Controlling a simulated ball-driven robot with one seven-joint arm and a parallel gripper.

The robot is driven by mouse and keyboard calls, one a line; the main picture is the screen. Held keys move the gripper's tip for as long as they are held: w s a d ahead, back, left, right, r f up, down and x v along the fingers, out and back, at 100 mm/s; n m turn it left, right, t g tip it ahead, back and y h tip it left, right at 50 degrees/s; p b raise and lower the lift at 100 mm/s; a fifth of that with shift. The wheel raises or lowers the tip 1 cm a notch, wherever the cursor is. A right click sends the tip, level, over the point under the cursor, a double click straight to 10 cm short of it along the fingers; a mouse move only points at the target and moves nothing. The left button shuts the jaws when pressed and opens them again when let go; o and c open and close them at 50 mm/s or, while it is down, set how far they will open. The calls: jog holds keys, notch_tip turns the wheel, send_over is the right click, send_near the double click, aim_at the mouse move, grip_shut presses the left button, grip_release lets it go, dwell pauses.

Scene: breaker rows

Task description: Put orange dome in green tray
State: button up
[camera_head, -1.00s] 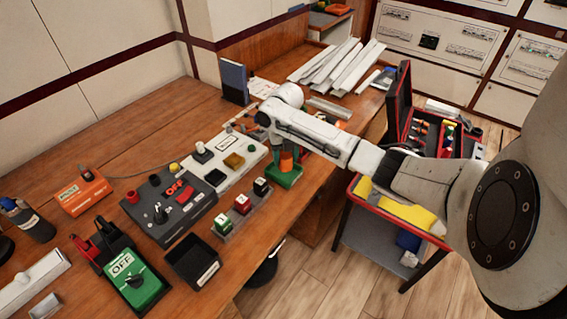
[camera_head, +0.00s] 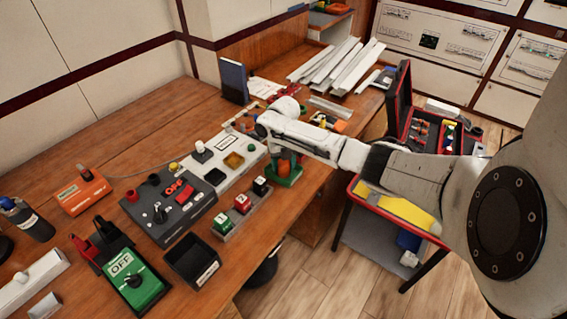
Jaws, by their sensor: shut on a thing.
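The orange dome (camera_head: 285,167) is a small orange piece low over the green tray (camera_head: 290,182) near the table's right edge. My gripper (camera_head: 284,157) is above the tray, mostly hidden by my own arm, and is shut on the orange dome. The dome's lower part overlaps the inside of the tray in the picture. I cannot tell whether it touches the tray floor.
Left of the tray are a rack of small cubes (camera_head: 241,203), a white panel (camera_head: 219,176) and a dark control box (camera_head: 170,210). An empty black bin (camera_head: 191,261) is at the front. A red-rimmed cart (camera_head: 398,230) stands right of the table.

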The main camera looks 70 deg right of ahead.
aim_at(284, 162)
jog(key=o, duration=0.7)
jog(key=shift+f, duration=0.1)
notch_tip(284, 162, up, 12)
jog(key=shift+r, duration=0.15)
